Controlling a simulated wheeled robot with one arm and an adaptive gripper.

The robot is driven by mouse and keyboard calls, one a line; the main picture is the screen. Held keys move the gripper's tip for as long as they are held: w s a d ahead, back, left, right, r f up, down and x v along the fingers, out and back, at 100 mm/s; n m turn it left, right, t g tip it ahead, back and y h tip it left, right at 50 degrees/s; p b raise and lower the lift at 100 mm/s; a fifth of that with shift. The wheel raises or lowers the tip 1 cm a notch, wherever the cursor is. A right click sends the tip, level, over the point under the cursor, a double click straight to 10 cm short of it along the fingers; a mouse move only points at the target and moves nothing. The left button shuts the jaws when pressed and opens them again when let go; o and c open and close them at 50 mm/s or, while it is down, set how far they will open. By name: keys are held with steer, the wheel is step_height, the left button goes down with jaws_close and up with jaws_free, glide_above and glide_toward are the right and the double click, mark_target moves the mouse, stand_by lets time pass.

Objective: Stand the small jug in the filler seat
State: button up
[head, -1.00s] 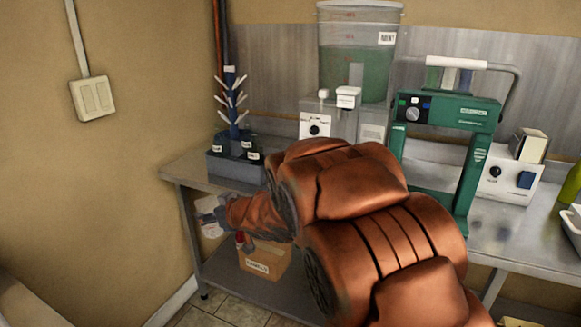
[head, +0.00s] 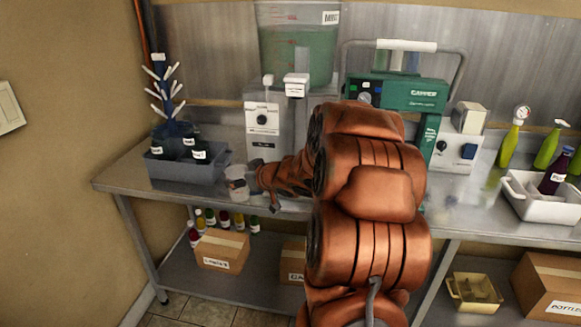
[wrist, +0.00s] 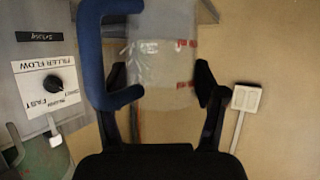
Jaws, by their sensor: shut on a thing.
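The small jug (head: 237,184) is pale and see-through with red marks. My gripper (head: 256,178) is shut on it and holds it near the table's front edge, between the grey crate and the filler. In the wrist view the jug (wrist: 165,65) sits between my gripper's fingers (wrist: 160,92), with a blue handle (wrist: 95,50) on the left. The filler (head: 265,128) is a pale machine with a black knob, under a large green-filled bucket (head: 300,48). Its "FILLER FLOW" panel (wrist: 50,85) shows upside down in the wrist view. My arm hides the filler's lower right, and I cannot make out the seat.
A grey crate (head: 172,172) with dark bottles and a blue drying tree (head: 170,90) stand left. A green capper (head: 410,93), a white machine (head: 455,150) and a white tray (head: 540,205) stand right. Cardboard boxes (head: 222,252) and bottles fill the lower shelf.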

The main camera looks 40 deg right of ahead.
steer(key=s+d+m+h+p, duration=0.2)
steer(key=s+d, duration=0.5)
steer(key=d, duration=0.6)
steer(key=w+d+f+p, duration=0.1)
steer(key=w+d+p, duration=0.6)
steer(key=d+p, duration=0.2)
steer(key=shift+d, duration=0.7)
steer(key=shift+f, duration=0.15)
steer(key=shift+s+a+f, duration=0.1)
steer(key=shift+s+f, duration=0.1)
steer(key=shift+f, duration=0.05)
steer(key=shift+a+f+p, duration=0.1)
steer(key=shift+f+p, duration=0.7)
steer(key=shift+f, duration=0.25)
stand_by(1.8)
